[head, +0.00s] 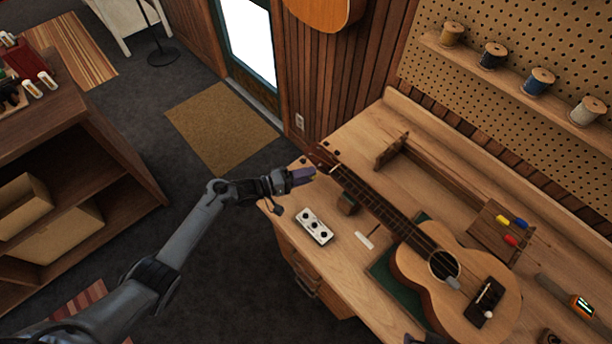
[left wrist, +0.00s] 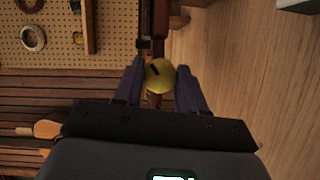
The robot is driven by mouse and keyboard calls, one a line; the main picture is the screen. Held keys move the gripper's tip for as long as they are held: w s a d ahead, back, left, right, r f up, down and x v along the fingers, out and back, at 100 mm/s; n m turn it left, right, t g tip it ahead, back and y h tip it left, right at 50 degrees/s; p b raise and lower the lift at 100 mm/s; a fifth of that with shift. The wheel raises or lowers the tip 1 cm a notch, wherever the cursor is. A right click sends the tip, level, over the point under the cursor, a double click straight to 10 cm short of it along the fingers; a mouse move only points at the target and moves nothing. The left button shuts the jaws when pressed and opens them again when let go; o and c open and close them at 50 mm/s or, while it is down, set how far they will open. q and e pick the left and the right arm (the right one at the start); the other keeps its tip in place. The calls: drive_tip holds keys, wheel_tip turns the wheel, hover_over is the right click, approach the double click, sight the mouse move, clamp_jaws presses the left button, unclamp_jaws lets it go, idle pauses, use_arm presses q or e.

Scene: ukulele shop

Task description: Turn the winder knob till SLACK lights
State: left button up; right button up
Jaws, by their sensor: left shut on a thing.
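The ukulele (head: 425,262) lies on the bench with its neck running to the far left corner. My left gripper (head: 306,174) is at the headstock (head: 324,158) end. In the left wrist view its purple fingers (left wrist: 161,85) are shut on a round yellow knob (left wrist: 161,75) with a dark mark at upper left of its face. The fingers touch the knob on both sides. The knob cannot be made out in the head view. A white box with dark round spots (head: 316,226) lies on the bench; its lettering is too small to read, and no lit lamp is clear.
A small dark block (head: 348,203) and a pale strip (head: 364,240) lie near the neck. A green mat (head: 383,273) is under the body. An orange device (head: 582,306) sits at right. A dark piece at the bottom edge may be my right gripper.

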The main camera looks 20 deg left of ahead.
use_arm(q)
drive_tip(key=n+t+h+b, duration=0.1)
drive_tip(key=n, duration=0.2)
drive_tip(key=shift+f, duration=0.15)
drive_tip(key=shift+n+t, duration=0.7)
drive_tip(key=shift+n, duration=1.1)
drive_tip(key=shift+b, duration=0.3)
drive_tip(key=o, duration=0.8)
drive_tip(key=shift+c, duration=0.2)
drive_tip(key=v, duration=0.9)
drive_tip(key=shift+s+a+f, duration=0.2)
drive_tip(key=shift+a+f, duration=0.05)
drive_tip(key=shift+a, duration=0.05)
drive_tip(key=shift+s+a, duration=0.4)
